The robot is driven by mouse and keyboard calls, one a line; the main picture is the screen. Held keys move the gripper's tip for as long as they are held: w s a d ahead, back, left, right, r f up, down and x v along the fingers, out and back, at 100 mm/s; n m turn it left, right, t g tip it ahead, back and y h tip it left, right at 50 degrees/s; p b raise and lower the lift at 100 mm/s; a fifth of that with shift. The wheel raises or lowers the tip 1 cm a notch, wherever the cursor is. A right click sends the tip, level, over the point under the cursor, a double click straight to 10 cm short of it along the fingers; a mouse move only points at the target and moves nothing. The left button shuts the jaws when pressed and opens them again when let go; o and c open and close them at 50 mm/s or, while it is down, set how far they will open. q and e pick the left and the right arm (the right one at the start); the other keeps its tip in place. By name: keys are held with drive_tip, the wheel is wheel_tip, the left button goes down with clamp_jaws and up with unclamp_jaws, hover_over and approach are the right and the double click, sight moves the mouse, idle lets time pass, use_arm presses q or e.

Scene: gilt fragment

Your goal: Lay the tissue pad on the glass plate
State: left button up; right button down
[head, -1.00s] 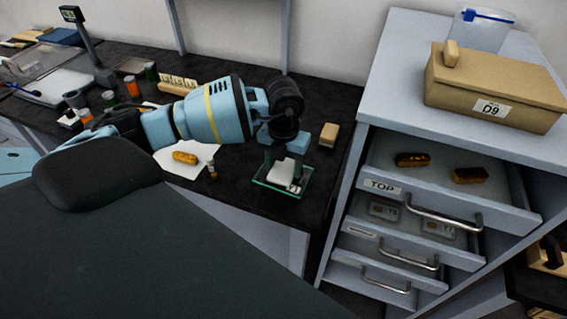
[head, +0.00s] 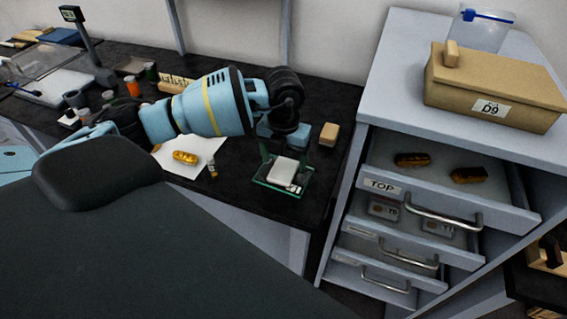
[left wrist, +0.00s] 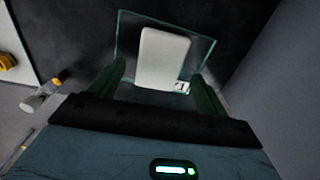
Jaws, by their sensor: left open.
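The white tissue pad (head: 284,171) lies flat on the clear glass plate (head: 262,183) on the black worktop. In the left wrist view the pad (left wrist: 163,58) rests within the edges of the glass plate (left wrist: 126,40), with a small numbered label beside its near corner. My left gripper (head: 286,153) is just above the near part of the plate. Its two fingers (left wrist: 160,80) are spread wide, with clear gaps to the pad on both sides. My right gripper is not in view.
A gold fragment (head: 185,157) lies on a white sheet (head: 206,150), with a small vial (head: 212,170) at its edge. A tan block (head: 329,134) stands behind the plate to the right. The cabinet's top drawer (head: 440,170) is open, holding two dark gold fragments.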

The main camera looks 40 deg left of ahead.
sight(284, 169)
use_arm(q)
wheel_tip(284, 169, up, 10)
idle(0.3)
idle(0.6)
idle(0.7)
